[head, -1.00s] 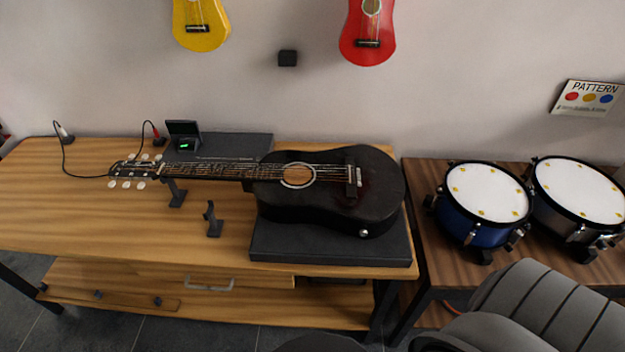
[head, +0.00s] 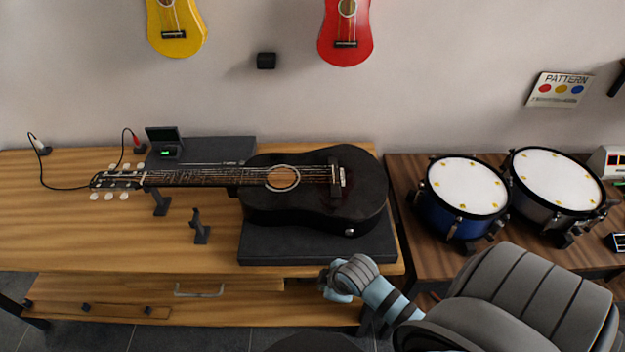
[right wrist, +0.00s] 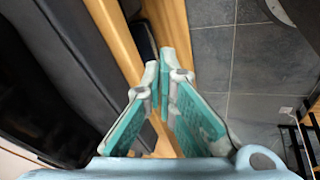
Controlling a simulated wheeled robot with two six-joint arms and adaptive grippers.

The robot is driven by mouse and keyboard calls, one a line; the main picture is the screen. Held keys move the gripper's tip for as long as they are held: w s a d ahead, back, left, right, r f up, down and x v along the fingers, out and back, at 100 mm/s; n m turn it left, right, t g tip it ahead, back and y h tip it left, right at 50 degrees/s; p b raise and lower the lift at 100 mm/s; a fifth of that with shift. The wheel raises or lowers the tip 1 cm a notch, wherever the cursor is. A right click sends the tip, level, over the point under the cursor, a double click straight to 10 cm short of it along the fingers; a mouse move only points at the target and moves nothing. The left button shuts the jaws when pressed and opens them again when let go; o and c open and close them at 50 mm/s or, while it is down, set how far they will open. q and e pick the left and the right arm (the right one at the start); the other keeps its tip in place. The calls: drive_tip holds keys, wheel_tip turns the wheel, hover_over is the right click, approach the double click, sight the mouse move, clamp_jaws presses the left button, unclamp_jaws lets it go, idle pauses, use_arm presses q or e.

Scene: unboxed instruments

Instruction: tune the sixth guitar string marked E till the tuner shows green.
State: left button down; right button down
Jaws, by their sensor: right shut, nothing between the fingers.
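A black guitar (head: 312,195) lies face up on a dark foam block (head: 318,245) on the wooden bench, its neck pointing left. The headstock (head: 118,180) has several pale tuning pegs (head: 108,195). A small tuner (head: 165,142) behind the neck shows a green patch on its display; its writing is too small to read. My right gripper (head: 330,281) is in front of the bench's front edge, below the guitar body and apart from it. In the right wrist view its fingers (right wrist: 165,75) are shut and empty. My left gripper is not in view.
Dark stands (head: 160,203) and (head: 200,232) rise from the bench near the neck. A black cable (head: 50,185) lies at the left. Drums (head: 465,187) stand on a side table to the right. A drawer handle (head: 199,293) is below the bench top.

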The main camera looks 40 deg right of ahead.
drive_tip(key=w+d+r+n+t, duration=0.1)
drive_tip(key=w+d+r+n, duration=0.2)
drive_tip(key=w+r+n, duration=0.2)
drive_tip(key=w+d+r+n+t, duration=0.1)
drive_tip(key=w+d+r+n, duration=0.3)
drive_tip(key=w, duration=0.4)
drive_tip(key=w+d+r+n+t, duration=0.1)
drive_tip(key=w+d+r+n, duration=0.2)
drive_tip(key=w+r+n, duration=0.3)
drive_tip(key=shift+w+d+r+n+t, duration=0.15)
drive_tip(key=shift+w+r, duration=0.15)
drive_tip(key=shift+r, duration=0.25)
drive_tip(key=shift+w+d+r+n+t, duration=0.15)
drive_tip(key=shift+w+r, duration=0.15)
drive_tip(key=shift+r, duration=0.25)
drive_tip(key=w+d+r+n+t, duration=0.1)
drive_tip(key=w+d+r+n, duration=0.2)
drive_tip(key=d+r, duration=0.1)
drive_tip(key=shift+w+r, duration=0.2)
drive_tip(key=shift+r, duration=0.6)
drive_tip(key=shift+d, duration=0.1)
